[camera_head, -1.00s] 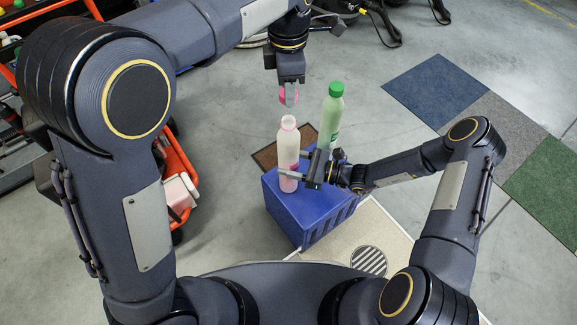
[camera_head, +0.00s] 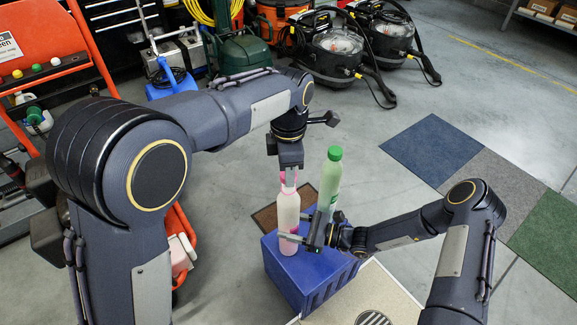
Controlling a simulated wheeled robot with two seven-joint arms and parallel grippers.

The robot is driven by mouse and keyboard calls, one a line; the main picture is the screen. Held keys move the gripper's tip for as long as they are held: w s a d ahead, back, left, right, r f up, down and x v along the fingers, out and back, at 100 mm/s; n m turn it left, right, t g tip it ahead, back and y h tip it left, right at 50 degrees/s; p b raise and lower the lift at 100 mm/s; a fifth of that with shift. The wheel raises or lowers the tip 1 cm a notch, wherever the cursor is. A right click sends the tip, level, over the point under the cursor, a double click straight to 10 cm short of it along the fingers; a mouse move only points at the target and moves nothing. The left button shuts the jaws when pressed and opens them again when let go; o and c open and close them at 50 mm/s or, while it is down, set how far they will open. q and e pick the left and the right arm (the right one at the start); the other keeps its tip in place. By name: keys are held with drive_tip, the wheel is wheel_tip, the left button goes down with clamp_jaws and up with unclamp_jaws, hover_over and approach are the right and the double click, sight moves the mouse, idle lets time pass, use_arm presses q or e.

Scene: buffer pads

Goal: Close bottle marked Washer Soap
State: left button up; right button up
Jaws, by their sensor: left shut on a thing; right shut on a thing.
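A pink-and-white bottle (camera_head: 288,212) stands upright on a blue crate (camera_head: 292,287); its label cannot be read. My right gripper (camera_head: 300,240) is shut around its lower body from the right. My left gripper (camera_head: 290,180) points down directly above the bottle's neck. It is shut on a pink cap (camera_head: 283,178), mostly hidden between the fingers. The cap is at the bottle's mouth; I cannot tell whether it is seated. A second bottle, pale green with a green cap (camera_head: 335,153), stands just behind to the right, capped.
A brown mat (camera_head: 268,217) lies behind the crate. Coloured floor mats (camera_head: 430,150) lie at the right. An orange cart (camera_head: 60,60) stands at the left, and vacuum cleaners (camera_head: 335,50) stand at the back. The floor between is clear.

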sight(288, 200)
idle(0.3)
use_arm(q)
drive_tip(key=shift+f, duration=0.85)
drive_tip(key=shift+f, duration=0.55)
